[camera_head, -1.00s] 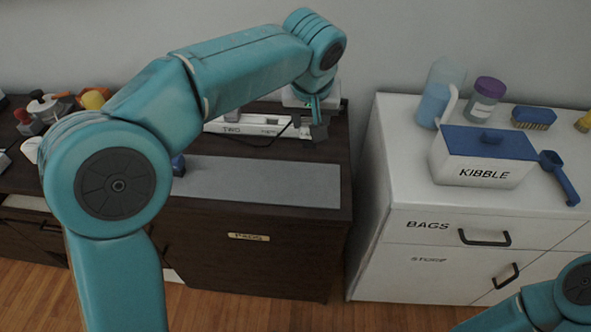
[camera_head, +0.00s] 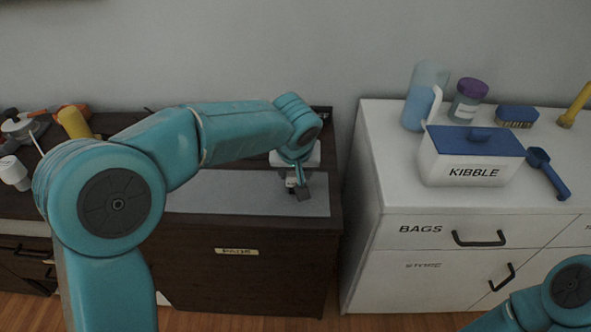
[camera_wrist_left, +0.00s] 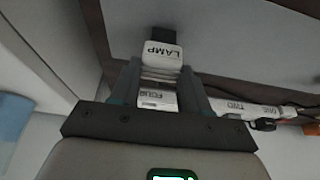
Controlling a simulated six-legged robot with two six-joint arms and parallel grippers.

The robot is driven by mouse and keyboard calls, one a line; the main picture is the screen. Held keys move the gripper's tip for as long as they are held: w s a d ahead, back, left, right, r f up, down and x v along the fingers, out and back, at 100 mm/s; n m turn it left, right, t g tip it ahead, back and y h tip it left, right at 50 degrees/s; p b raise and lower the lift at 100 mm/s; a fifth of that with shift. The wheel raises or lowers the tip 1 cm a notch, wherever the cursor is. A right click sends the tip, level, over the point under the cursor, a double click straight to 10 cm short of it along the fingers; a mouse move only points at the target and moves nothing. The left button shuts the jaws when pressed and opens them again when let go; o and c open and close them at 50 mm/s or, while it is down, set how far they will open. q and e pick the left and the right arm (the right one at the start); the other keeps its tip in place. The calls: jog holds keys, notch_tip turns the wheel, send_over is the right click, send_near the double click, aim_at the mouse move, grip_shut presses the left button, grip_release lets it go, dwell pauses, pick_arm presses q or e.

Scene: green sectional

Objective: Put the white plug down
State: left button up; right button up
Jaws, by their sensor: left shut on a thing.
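My left gripper (camera_head: 298,188) is over the right part of a grey mat (camera_head: 225,192) on the dark cabinet. In the left wrist view it is shut on a white plug (camera_wrist_left: 161,58) marked LAMP, which sits between its two fingers with a dark end pointing away. In the head view the plug is mostly hidden by the gripper, and I cannot tell whether it touches the mat. A white power strip (camera_wrist_left: 245,108) with numbered sockets shows behind the fingers in the left wrist view. My right gripper is out of view.
The dark cabinet (camera_head: 235,275) holds several items at its left, including a white cup-like thing (camera_head: 14,172) and a yellow one (camera_head: 73,122). A gap separates it from the white cabinet (camera_head: 405,285), which bears a KIBBLE box (camera_head: 470,172). The mat's middle is clear.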

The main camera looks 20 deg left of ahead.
pick_arm(q)
jog(key=shift+f, duration=0.25)
jog(key=o, duration=1)
jog(key=shift+o, duration=0.2)
jog(key=shift+r, duration=0.1)
jog(key=shift+r, duration=0.35)
jog(key=p+v, duration=0.2)
jog(key=v, duration=0.9)
jog(key=shift+r, duration=0.25)
jog(key=shift+s+d, duration=0.1)
jog(key=shift+s, duration=0.05)
